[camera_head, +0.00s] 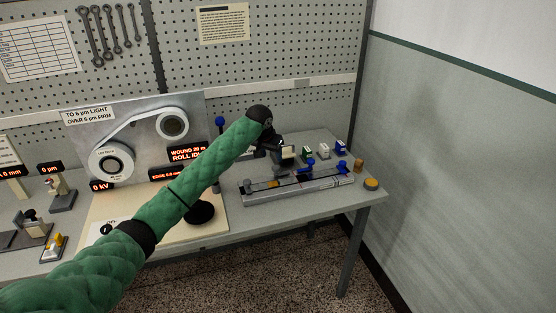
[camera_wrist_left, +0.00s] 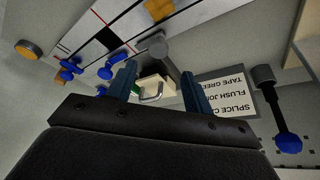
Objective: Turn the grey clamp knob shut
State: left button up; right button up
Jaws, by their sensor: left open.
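A grey round knob (camera_wrist_left: 157,48) stands at the edge of the splicing track (camera_wrist_left: 95,35) in the left wrist view, just beyond my fingertips and apart from them. My left gripper (camera_wrist_left: 155,80) is open, with one blue finger on each side of a small cream block with a grey loop (camera_wrist_left: 152,90). I cannot tell whether the fingers touch the block. In the head view my left gripper (camera_head: 283,152) hangs over the far side of the metal track (camera_head: 300,187), and the arm hides part of the bench. My right gripper is out of view.
Blue knobs (camera_wrist_left: 112,66) and an orange tab (camera_wrist_left: 160,8) sit on the track. Green (camera_head: 307,152) and blue (camera_head: 340,148) blocks stand behind it. An orange-topped button (camera_head: 371,184) is at the table's right edge. A label plate (camera_wrist_left: 222,95) lies beside the gripper.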

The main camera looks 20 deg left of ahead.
aim_at(276, 167)
pick_arm(q)
jog(key=p+x, duration=0.2)
jog(key=x, duration=0.3)
jog(key=shift+w+d+f, duration=0.15)
jog(key=shift+d+f, duration=0.05)
jog(key=shift+f, duration=0.15)
jog(key=shift+w+f+p, duration=0.15)
jog(key=shift+f+p, duration=0.2)
jog(key=shift+f, duration=0.35)
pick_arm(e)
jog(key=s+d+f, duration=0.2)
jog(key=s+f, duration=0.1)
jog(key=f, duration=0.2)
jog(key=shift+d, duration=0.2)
pick_arm(q)
jog(key=c, duration=0.9)
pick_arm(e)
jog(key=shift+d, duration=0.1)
